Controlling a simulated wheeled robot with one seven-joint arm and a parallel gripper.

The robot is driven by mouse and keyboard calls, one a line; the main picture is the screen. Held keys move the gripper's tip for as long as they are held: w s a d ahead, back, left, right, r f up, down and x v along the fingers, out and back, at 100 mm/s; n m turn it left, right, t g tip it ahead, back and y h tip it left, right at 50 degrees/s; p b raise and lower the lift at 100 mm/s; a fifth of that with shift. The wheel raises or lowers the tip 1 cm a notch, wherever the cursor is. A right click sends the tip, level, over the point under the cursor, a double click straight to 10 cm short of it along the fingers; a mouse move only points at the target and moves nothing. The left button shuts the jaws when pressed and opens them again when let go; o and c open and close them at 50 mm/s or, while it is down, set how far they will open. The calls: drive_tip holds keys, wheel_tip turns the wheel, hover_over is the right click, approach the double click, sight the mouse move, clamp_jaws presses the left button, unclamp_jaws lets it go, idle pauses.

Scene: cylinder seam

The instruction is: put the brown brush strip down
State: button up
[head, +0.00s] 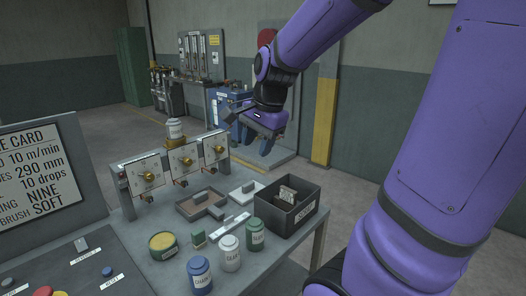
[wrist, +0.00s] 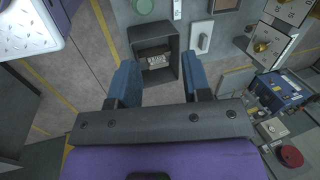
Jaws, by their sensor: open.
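My gripper (head: 252,130) is raised beyond the workbench in the head view, above the level of the bench top. In the wrist view its two blue fingers (wrist: 159,78) are spread apart with nothing between them. A dark open bin (head: 272,216) stands at the bench's right end. It also shows in the wrist view (wrist: 178,48), ahead of the fingertips. A pale piece (head: 288,194) with dark marks lies inside the bin. I cannot clearly make out a brown brush strip in either view; the bin's inside is partly hidden by its walls.
Several labelled jars, including a blue one (head: 200,274), stand in front. Panels with brass knobs (head: 185,160) line the back.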

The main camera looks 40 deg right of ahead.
drive_tip(key=s+a+r+n+t, duration=0.2)
drive_tip(key=s+a+r+n, duration=0.3)
drive_tip(key=s+a+n, duration=0.5)
drive_tip(key=s+n, duration=0.2)
drive_tip(key=n, duration=0.3)
drive_tip(key=shift+s+n+h, duration=0.35)
drive_tip(key=shift+n+h, duration=0.05)
drive_tip(key=shift+s+a, duration=0.1)
idle(0.9)
